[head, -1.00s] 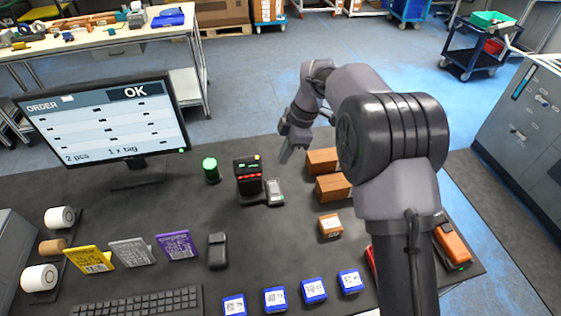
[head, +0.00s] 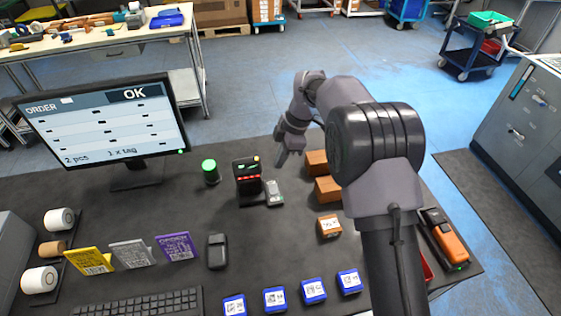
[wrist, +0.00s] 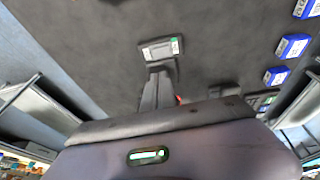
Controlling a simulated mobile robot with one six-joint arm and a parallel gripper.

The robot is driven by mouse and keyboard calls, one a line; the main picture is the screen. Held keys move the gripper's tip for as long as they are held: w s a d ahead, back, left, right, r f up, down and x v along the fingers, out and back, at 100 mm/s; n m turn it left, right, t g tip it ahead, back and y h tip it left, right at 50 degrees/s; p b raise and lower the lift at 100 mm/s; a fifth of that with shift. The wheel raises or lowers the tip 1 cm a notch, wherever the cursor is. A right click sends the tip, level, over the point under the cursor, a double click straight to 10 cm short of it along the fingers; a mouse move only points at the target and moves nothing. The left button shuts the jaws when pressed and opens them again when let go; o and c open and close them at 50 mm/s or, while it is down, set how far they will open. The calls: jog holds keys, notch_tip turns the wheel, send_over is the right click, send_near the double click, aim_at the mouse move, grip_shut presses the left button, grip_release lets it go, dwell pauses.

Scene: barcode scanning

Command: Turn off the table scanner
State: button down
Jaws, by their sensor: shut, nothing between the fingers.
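The table scanner (head: 248,180) is a black upright box with a red-lit front and a small light on top. It stands near the middle of the dark table. A small grey unit (head: 274,193) sits at its right side. My gripper (head: 281,160) is shut and empty, to the right of the scanner and apart from it in the head view. In the wrist view my shut gripper (wrist: 159,68) points at a small grey-framed unit with a green patch (wrist: 160,48); whether they touch cannot be told.
A green-topped cylinder (head: 209,171) stands left of the scanner. Brown boxes (head: 327,188) lie to the right, blue boxes (head: 274,298) along the front. A monitor (head: 102,122) showing OK stands at the left. An orange handheld device (head: 445,240) lies at the right edge.

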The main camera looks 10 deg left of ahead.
aim_at(271, 186)
jog(key=x, duration=0.3)
jog(key=b+x, duration=0.1)
jog(key=x, duration=0.2)
jog(key=b+x, duration=0.1)
jog(key=x, duration=0.2)
jog(key=shift+w+d+f, duration=0.25)
jog(key=shift+w+f, duration=0.15)
jog(key=shift+f, duration=0.3)
